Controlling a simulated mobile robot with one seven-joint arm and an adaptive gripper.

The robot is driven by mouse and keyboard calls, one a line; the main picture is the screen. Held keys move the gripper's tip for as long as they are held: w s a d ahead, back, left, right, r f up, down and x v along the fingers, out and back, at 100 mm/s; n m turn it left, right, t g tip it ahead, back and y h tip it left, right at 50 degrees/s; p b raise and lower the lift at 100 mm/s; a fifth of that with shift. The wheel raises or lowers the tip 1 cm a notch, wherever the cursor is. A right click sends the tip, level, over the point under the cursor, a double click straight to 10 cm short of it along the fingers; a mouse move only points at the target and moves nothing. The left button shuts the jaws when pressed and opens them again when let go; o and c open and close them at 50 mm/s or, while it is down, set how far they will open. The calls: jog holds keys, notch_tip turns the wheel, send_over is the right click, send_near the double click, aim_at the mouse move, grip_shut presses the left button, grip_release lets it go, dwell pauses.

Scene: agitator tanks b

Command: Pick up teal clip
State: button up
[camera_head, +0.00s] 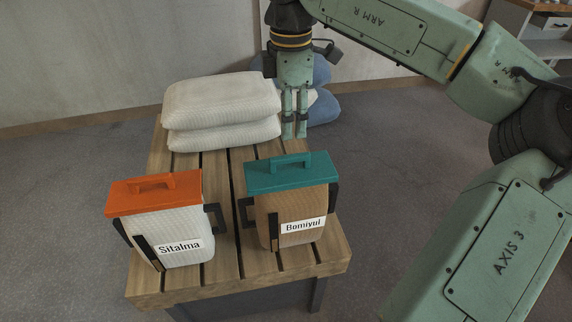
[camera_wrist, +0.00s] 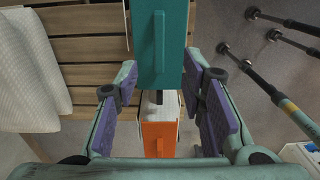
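The teal clip (camera_head: 287,171) is a flat, lid-like piece with a raised bar handle. It sits on top of the tan-brown container labelled "Bomiyul" (camera_head: 267,225), at the right of the slatted table. In the wrist view the teal clip (camera_wrist: 176,45) shows at the top centre, its handle running up the picture. My gripper (camera_head: 295,130) points down behind the clip in the head view, apart from it. In the wrist view my gripper (camera_wrist: 160,75) has its purple-padded fingers spread, with no object held between them.
A white container labelled "Sitalma" (camera_head: 170,235) with an orange clip (camera_head: 153,194) stands left on the wooden table (camera_head: 222,180). White sacks (camera_head: 220,100) are stacked at its back left. Blue sacks (camera_head: 322,105) lie beyond my gripper. Dark rods (camera_wrist: 285,40) show at the wrist view's right.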

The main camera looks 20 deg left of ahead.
send_over(289, 156)
notch_tip(289, 156, down, 5)
jog(key=shift+r+p, duration=0.1)
jog(key=shift+p, duration=0.25)
jog(key=shift+d+f+p, duration=0.1)
jog(key=shift+f+p, duration=0.85)
jog(key=shift+f, duration=1.85)
jog(key=shift+c, duration=0.2)
grip_shut()
